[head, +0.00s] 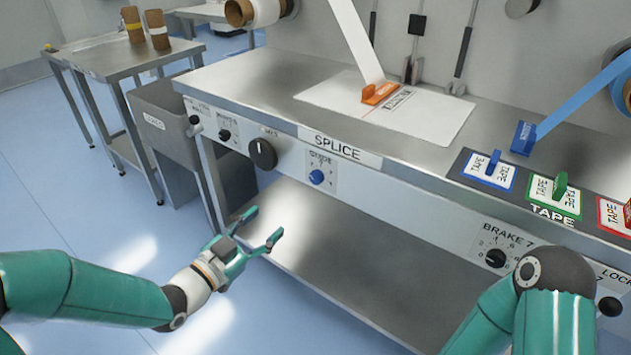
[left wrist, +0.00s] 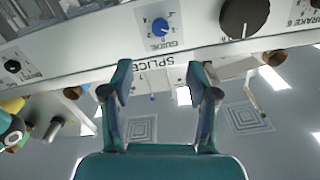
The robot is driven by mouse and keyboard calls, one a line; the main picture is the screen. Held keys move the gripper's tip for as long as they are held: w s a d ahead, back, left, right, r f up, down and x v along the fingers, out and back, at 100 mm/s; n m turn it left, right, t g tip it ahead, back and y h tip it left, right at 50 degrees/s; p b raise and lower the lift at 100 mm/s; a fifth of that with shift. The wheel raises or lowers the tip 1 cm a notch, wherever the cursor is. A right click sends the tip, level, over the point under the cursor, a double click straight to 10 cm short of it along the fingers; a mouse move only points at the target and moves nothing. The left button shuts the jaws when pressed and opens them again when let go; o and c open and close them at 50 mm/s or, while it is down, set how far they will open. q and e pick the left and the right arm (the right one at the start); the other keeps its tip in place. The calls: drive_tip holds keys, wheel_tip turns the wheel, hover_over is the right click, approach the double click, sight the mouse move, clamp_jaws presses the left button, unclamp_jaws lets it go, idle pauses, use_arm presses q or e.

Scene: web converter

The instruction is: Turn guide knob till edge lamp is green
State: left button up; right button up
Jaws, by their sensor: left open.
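The blue guide knob (head: 317,177) sits on a white plate labelled GUIDE on the front panel, below the SPLICE label. It also shows at the top of the left wrist view (left wrist: 160,27). My left gripper (head: 263,225) is open and empty, in front of the panel, lower and to the left of the knob, apart from it. Its two fingers (left wrist: 160,80) show in the left wrist view with the knob beyond them. My right arm shows at the lower right, but its gripper is out of view. I cannot make out an edge lamp.
A large black knob (head: 262,154) is left of the guide knob, and a brake knob (head: 495,258) is far right. A lower steel shelf (head: 330,260) lies under the panel. A grey bin (head: 165,125) stands at the left end. The floor at left is clear.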

sight(314, 181)
use_arm(q)
drive_tip(key=x, duration=1.6)
drive_tip(key=shift+w+d, duration=0.25)
